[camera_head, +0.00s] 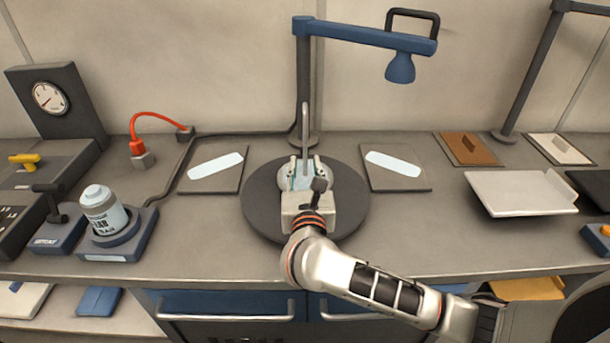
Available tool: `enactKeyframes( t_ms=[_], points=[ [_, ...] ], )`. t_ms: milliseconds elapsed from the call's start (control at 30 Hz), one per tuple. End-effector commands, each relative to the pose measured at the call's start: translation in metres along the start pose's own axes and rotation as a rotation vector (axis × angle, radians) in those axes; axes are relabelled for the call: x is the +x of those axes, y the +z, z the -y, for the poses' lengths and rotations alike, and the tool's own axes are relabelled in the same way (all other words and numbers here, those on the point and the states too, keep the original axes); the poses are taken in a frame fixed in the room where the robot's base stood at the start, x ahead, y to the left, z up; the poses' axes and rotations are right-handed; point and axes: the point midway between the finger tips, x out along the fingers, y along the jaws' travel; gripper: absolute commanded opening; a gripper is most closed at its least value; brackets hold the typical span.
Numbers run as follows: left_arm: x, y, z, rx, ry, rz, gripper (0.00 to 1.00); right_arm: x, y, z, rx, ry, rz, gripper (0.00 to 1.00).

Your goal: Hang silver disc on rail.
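My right gripper (304,170) reaches in from the lower right, over a dark round plate (262,212) on the bench. Its two fingers point away from the camera. A thin silver upright rod (305,125) rises just beyond the fingertips; I cannot tell whether the fingers touch it. Pale, rounded shiny surfaces show on both sides of the fingers, but I cannot tell whether they belong to a silver disc or to the gripper. No silver disc or rail can be clearly made out; the gripper body hides the middle of the plate. My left gripper is out of view.
A blue lamp arm (370,36) on a dark post overhangs the back. Dark boards with pale strips (216,165) (393,163) flank the plate. A labelled canister (103,212) stands left, a white tray (515,192) right. The bench front between is largely clear.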

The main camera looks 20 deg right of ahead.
Motion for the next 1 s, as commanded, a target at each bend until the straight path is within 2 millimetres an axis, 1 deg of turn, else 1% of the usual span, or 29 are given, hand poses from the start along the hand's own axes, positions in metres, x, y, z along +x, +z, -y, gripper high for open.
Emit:
enactKeyframes(
  t_ms=[300,333,367,400,433,667,767,1000],
  points=[
    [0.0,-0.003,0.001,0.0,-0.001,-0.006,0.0,0.002,0.001,0.0,0.0,0.0,0.0,0.27],
    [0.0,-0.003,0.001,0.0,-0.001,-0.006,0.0,0.002,0.001,0.0,0.0,0.0,0.0,0.24],
    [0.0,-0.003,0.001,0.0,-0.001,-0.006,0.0,0.002,0.001,0.0,0.0,0.0,0.0,0.17],
    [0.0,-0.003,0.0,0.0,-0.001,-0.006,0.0,0.002,0.001,0.0,0.0,0.0,0.0,0.06],
    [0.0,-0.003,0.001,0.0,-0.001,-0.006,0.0,0.002,0.001,0.0,0.0,0.0,0.001,0.0],
    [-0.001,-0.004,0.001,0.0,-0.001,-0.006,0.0,0.002,0.004,0.0,0.001,0.0,0.002,0.0],
    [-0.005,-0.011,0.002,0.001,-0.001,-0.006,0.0,0.002,0.016,0.0,0.002,0.0,0.004,0.0],
    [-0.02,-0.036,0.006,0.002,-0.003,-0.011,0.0,0.002,0.05,0.0,0.002,0.0,0.004,0.0]
  ],
)
